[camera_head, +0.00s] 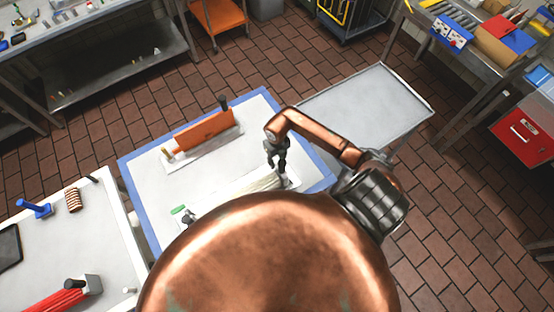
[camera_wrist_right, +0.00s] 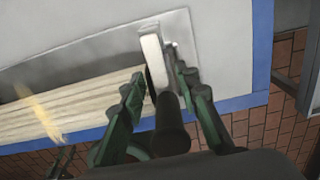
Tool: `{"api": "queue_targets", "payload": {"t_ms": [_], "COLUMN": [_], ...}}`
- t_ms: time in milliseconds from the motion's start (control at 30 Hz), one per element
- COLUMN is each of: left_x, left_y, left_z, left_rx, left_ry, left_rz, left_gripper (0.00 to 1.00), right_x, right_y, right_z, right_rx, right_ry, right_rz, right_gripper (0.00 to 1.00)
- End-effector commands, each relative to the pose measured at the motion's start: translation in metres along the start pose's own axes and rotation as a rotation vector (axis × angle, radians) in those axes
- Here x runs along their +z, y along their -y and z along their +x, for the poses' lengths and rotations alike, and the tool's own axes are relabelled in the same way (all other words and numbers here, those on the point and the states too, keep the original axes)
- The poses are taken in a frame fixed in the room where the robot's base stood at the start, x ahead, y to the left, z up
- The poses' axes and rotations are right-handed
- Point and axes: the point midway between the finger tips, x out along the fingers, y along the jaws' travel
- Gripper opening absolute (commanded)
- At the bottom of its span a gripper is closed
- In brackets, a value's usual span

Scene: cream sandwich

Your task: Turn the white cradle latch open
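The white latch (camera_wrist_right: 154,62) is an upright white bar at the end of the cradle, seen in the right wrist view. A black cylinder (camera_wrist_right: 171,128) stands just below it in that picture. My right gripper (camera_wrist_right: 163,84) is open, with its dark green fingers on either side of the latch and cylinder; contact is unclear. In the head view the right gripper (camera_head: 279,163) points down at the right end of a cradle holding a pale, ridged bundle (camera_head: 253,184). A small dark shape near the cradle's left end may be my left gripper; its fingers cannot be made out.
The cradle lies on a white table with a blue border (camera_head: 310,165). An orange-brown panel (camera_head: 206,132) stands behind it. A grey metal cart (camera_head: 375,105) adjoins the table's right side. A white bench (camera_head: 110,235) with tools is at the left.

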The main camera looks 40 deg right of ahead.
Motion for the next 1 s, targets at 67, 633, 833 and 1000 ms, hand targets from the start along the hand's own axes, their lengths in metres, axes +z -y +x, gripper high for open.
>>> {"api": "queue_targets", "payload": {"t_ms": [67, 633, 833, 1000], "left_x": [0.0, -0.001, 0.0, 0.001], "left_y": [0.0, 0.0, 0.0, -0.001], "left_z": [0.0, 0.0, 0.006, 0.018], "left_rx": [0.0, 0.0, 0.0, 0.0], "left_ry": [0.0, -0.001, -0.001, -0.001], "left_rz": [0.0, 0.0, 0.0, 0.0], "left_gripper": [0.4, 0.4, 0.4, 0.4], "right_x": [0.0, 0.0, 0.001, 0.001], "right_y": [0.0, 0.0, 0.003, 0.007], "right_z": [0.0, 0.0, 0.001, 0.002], "right_rx": [0.0, 0.0, -0.002, -0.004], "right_ry": [0.0, 0.0, 0.002, 0.001], "right_rz": [0.0, -0.002, -0.04, -0.127], "right_gripper": [0.22, 0.0, 0.0, 0.0]}}
